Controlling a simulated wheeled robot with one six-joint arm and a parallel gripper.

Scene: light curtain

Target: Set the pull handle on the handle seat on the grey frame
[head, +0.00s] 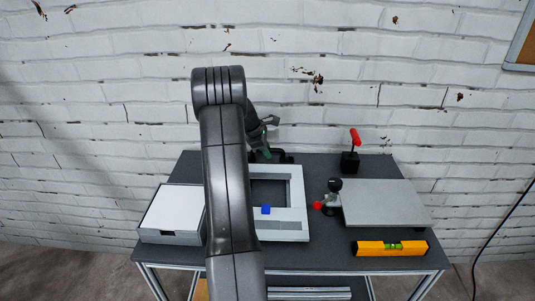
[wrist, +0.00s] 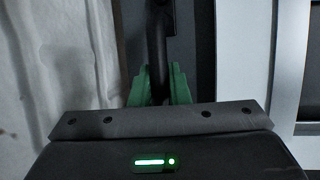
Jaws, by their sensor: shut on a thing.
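The grey frame (head: 291,228) lies on the dark table, partly hidden by my arm in the head view. A small blue block (head: 266,210) shows at its front inner edge. I cannot make out which part is the handle seat. My gripper (head: 266,153) is at the frame's far side. In the wrist view the green fingers of my gripper (wrist: 159,88) are shut on a dark bar, which looks like the pull handle (wrist: 157,42). A pale edge of the frame (wrist: 236,60) is to the right there. The handle's ends are mostly hidden.
A white-topped box (head: 172,211) stands at the left of the table (head: 340,262). At the right are a grey plate (head: 385,203), a black-knobbed clamp with a red tip (head: 331,195), a red-handled black block (head: 350,160) and an orange level (head: 390,248). A brick wall rises behind.

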